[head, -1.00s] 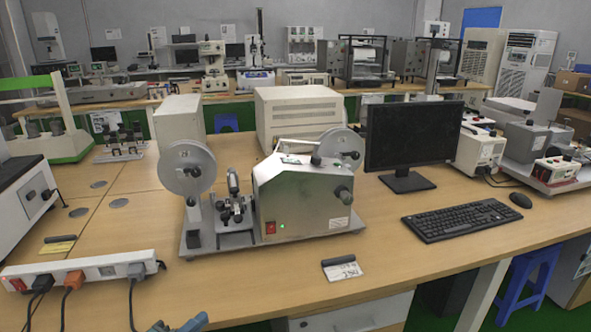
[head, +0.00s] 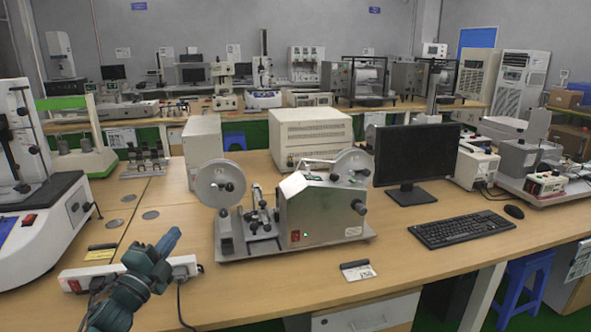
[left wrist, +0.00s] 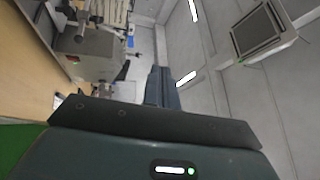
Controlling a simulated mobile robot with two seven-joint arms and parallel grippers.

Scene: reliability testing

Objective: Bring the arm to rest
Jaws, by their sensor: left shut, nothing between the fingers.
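My left gripper (head: 168,245) comes in at the lower left of the head view, in front of the power strip. Its fingers are shut together, point up and to the right, and hold nothing. In the left wrist view the shut fingers (left wrist: 160,88) stand up in the middle, with the ceiling and wall behind them, tipped sideways. My right gripper is in neither view.
A white power strip (head: 80,279) with plugged cables lies behind my left gripper. A metal machine with reels (head: 320,212) stands mid-table. A monitor (head: 413,157) and keyboard (head: 462,228) are to the right.

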